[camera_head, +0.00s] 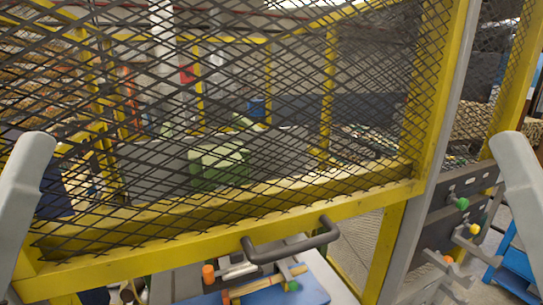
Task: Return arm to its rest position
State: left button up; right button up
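Pale grey links of my two arms stand at the left and right edges of the head view. The left link slopes down and left, and the right link slopes down and right. Both run out of the picture at the bottom, so neither gripper shows. I cannot tell what the grippers hold or where they are.
A yellow-framed mesh guard (230,130) with a black handle (292,243) fills the middle. Below it, wooden rods (265,284) lie by a blue board (312,290). At right, a dark panel (470,188) carries green, yellow and orange-tipped pegs, near a blue stand (515,265).

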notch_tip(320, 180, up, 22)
jog(key=p, duration=1.8)
jog(key=shift+p, duration=0.4)
